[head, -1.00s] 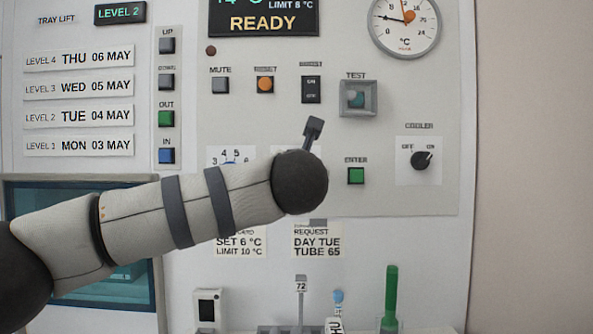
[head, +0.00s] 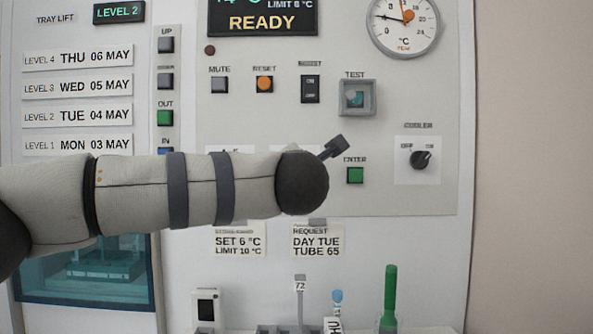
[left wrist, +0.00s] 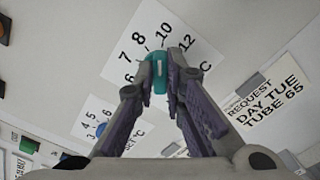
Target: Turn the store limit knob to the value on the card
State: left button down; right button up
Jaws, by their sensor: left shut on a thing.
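The teal knob (left wrist: 158,74) sits on a white dial plate (left wrist: 122,74) marked 6, 7, 8, 10 and 12 °C. My left gripper (left wrist: 161,70) is shut on this knob in the left wrist view, and the knob's upper end lies near the 10. A finer pointer reading is hidden by the fingers. In the head view my left forearm covers the dial and the gripper. The card (head: 240,241) below reads SET 6 °C, LIMIT 10 °C. My right gripper is out of view.
A second dial with a blue knob (left wrist: 101,129) lies beside the teal one. A request card (head: 317,241) reads DAY TUE, TUBE 65. The green ENTER button (head: 355,175) and cooler switch (head: 421,160) are to the right.

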pick_arm(q)
jog(key=shift+m, duration=0.6)
jog(key=c, duration=1.7)
grip_release()
jog(key=shift+o, duration=0.2)
jog(key=s, duration=1.2)
